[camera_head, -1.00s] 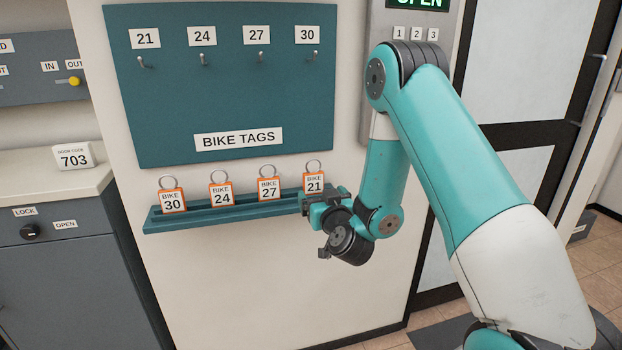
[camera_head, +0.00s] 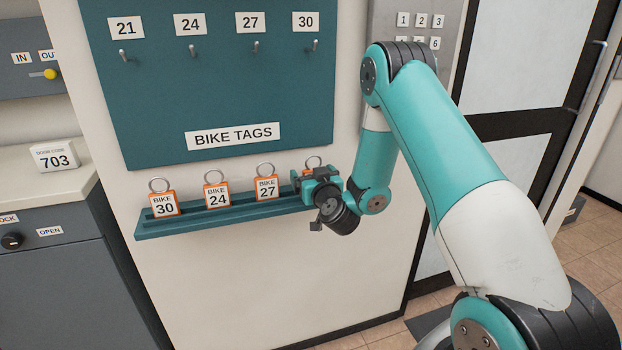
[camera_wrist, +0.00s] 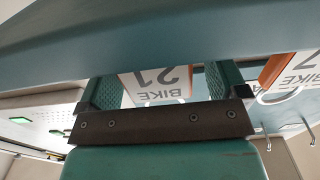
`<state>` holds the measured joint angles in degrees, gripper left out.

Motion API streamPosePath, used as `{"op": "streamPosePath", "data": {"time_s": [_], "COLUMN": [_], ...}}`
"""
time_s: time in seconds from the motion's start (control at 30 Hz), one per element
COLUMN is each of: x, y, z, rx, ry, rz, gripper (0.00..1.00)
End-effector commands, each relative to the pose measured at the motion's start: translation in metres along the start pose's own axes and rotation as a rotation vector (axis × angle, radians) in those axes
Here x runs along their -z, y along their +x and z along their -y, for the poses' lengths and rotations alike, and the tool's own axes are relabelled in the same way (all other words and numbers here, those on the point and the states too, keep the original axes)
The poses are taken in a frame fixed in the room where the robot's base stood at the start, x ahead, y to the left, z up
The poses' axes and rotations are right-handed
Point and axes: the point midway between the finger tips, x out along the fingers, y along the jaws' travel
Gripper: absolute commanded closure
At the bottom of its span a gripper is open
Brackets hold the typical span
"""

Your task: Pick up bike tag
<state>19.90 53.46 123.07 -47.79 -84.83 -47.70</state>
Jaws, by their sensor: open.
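Orange-edged bike tags with rings stand on the teal ledge (camera_head: 240,213): bike 30 (camera_head: 164,205), bike 24 (camera_head: 217,196) and bike 27 (camera_head: 266,188). Bike tag 21 is at the right end; in the head view my gripper hides most of it and its ring (camera_head: 313,162) shows above. My gripper (camera_head: 300,181) is at this tag. In the upside-down wrist view, bike tag 21 (camera_wrist: 160,84) sits between the two open fingers of my gripper (camera_wrist: 165,88), with a gap on each side. Part of the bike 27 tag (camera_wrist: 295,72) shows beyond the right finger.
Above the ledge is a teal board (camera_head: 215,90) with empty hooks labelled 21, 24, 27 and 30. A grey cabinet (camera_head: 70,280) with a 703 sign (camera_head: 55,156) stands left. A keypad panel (camera_head: 408,25) and door are right.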

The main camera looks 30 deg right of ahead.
Motion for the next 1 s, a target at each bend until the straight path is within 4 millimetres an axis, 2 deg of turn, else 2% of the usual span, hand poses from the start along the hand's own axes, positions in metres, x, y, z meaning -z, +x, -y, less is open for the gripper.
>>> {"op": "streamPosePath", "data": {"time_s": [0.03, 0.2, 0.27, 0.67, 0.83, 1.0], "x": [0.000, 0.000, 0.000, 0.006, 0.023, 0.055], "y": [0.000, 0.000, 0.000, 0.000, 0.000, 0.000], "z": [0.000, -0.001, -0.001, 0.001, 0.000, 0.000], "rx": [0.000, -0.001, -0.001, 0.001, 0.000, 0.000], "ry": [0.000, 0.001, 0.001, 0.001, 0.001, 0.001], "rz": [0.000, 0.000, 0.000, 0.000, 0.000, 0.000], "gripper": [0.11, 0.50, 0.62, 0.62, 0.62, 0.62]}}
